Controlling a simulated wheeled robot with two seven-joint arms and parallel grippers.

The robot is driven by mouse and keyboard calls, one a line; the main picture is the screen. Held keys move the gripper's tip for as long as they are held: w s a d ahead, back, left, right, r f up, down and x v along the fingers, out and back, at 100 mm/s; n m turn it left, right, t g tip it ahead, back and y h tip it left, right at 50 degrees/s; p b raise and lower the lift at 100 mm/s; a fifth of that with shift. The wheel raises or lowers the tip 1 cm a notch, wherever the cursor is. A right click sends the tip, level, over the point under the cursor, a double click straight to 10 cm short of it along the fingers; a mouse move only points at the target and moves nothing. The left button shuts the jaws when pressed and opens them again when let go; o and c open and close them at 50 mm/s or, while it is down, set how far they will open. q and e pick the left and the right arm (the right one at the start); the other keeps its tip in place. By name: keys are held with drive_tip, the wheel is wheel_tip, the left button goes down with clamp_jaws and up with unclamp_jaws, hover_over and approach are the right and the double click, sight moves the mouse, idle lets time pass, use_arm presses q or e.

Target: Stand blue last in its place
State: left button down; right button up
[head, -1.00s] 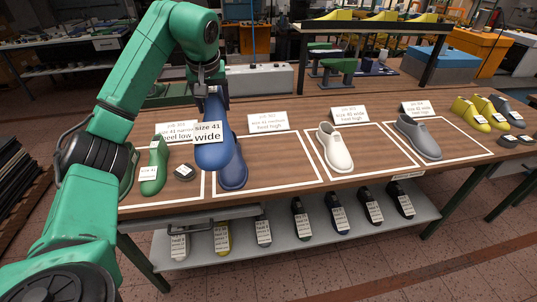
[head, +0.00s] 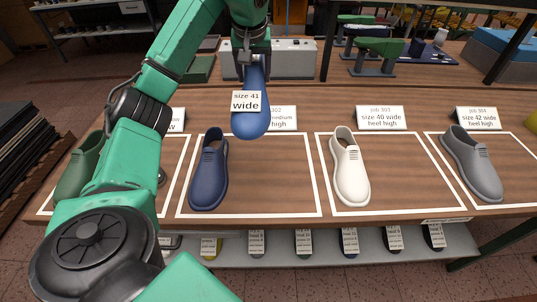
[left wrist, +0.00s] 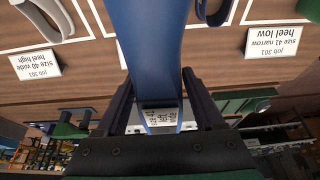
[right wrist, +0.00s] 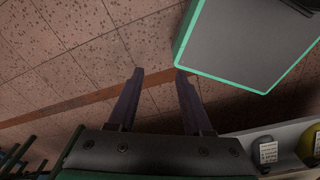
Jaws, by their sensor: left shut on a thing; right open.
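The blue last (head: 252,118) has a white label reading "size 41 wide". My left gripper (head: 254,62) is shut on it and holds it in the air, toe down toward me. In the head view it covers part of the second card (head: 284,118), behind the dark blue shoe (head: 208,172). The blue last also fills the middle of the left wrist view (left wrist: 148,45), between the fingers (left wrist: 160,95). My right gripper (right wrist: 160,72) is open and empty, over the floor. It is not in the head view.
White-outlined areas on the table hold a green shoe (head: 80,168), the blue shoe, a white shoe (head: 350,172) and a grey shoe (head: 472,165), with cards behind. Several labelled lasts stand on the lower shelf (head: 325,245). A grey box (head: 290,60) stands farther back.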

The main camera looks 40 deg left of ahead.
use_arm(q)
wheel_tip(320, 180, down, 3)
drive_tip(key=shift+w+r+b, duration=0.1)
drive_tip(key=shift+w+b, duration=0.05)
drive_tip(key=shift+b, duration=0.55)
drive_tip(key=f+b, duration=0.1)
drive_tip(key=s+f+b, duration=0.1)
drive_tip(key=b, duration=0.1)
drive_tip(key=shift+s+f, duration=0.1)
drive_tip(key=shift+s, duration=0.2)
drive_tip(key=f, duration=2)
drive_tip(key=shift+w, duration=0.25)
unclamp_jaws()
drive_tip(key=v, duration=1.2)
drive_tip(key=shift+s+b, duration=0.15)
drive_tip(key=shift+b, duration=0.25)
use_arm(e)
wheel_tip(320, 180, down, 7)
drive_tip(key=shift+s+r, duration=0.2)
drive_tip(key=shift+s, duration=0.1)
use_arm(q)
wheel_tip(320, 180, up, 5)
drive_tip(key=p, duration=0.5)
drive_tip(key=shift+f, duration=0.2)
use_arm(e)
wheel_tip(320, 180, up, 5)
drive_tip(key=shift+r, duration=0.2)
